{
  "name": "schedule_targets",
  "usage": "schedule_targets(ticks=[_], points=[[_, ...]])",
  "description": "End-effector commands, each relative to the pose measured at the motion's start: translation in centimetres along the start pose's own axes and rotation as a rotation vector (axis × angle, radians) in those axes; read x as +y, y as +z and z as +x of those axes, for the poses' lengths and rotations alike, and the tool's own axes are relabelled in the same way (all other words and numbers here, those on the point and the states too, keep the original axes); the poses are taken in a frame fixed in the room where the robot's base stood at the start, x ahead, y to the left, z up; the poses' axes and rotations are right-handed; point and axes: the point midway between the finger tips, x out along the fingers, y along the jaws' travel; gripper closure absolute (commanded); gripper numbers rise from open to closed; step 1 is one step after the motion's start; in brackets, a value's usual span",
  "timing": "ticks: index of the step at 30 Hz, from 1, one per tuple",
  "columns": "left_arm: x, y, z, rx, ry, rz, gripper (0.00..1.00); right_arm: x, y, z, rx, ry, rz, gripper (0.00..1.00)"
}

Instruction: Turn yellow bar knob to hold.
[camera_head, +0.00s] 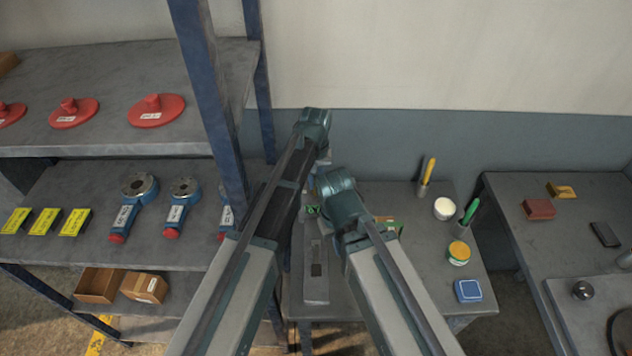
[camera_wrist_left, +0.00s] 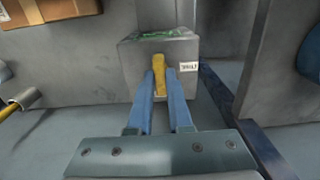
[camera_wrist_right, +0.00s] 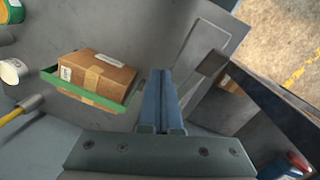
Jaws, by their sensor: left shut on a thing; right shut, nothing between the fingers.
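The yellow bar knob (camera_wrist_left: 159,72) sits on the front of a grey box (camera_wrist_left: 135,60) in the left wrist view. It stands roughly upright in that picture, tilted slightly. A white label (camera_wrist_left: 188,67) is to the right of the knob; its print looks upside down and is hard to read. My left gripper (camera_wrist_left: 165,78) is shut on the knob, one blue finger on each side. My right gripper (camera_wrist_right: 165,75) is shut and empty, over the table away from the knob. My arms hide the knob and both fingertips in the head view.
A cardboard box (camera_wrist_right: 105,78) lies on a green tray (camera_wrist_right: 60,83) beside my right gripper. The table (camera_head: 408,230) also holds pen cups, a white jar (camera_head: 444,208) and a blue box (camera_head: 468,291). A shelf post (camera_head: 212,100) stands close left of my left arm.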

Motion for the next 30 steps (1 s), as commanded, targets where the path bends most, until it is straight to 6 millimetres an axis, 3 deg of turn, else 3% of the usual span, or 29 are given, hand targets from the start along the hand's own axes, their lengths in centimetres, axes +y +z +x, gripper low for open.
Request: schedule_targets(ticks=[15, 16, 21, 30], points=[[-0.01, 0.19, 0.06, -0.004, 0.0, -0.018, 1.0, -0.01, 0.0, 0.06, 0.0, 0.0, 0.0, 1.0], [-0.01, 0.19, 0.06, -0.004, 0.0, -0.018, 0.81, -0.01, 0.0, 0.06, 0.0, 0.0, 0.0, 1.0], [0.0, 0.13, 0.05, -0.002, 0.0, -0.018, 0.53, -0.01, 0.0, 0.05, 0.0, 0.0, 0.0, 1.0], [0.0, 0.06, -0.04, -0.001, 0.0, -0.017, 0.53, 0.0, 0.0, -0.04, 0.0, 0.0, 0.0, 1.0]])
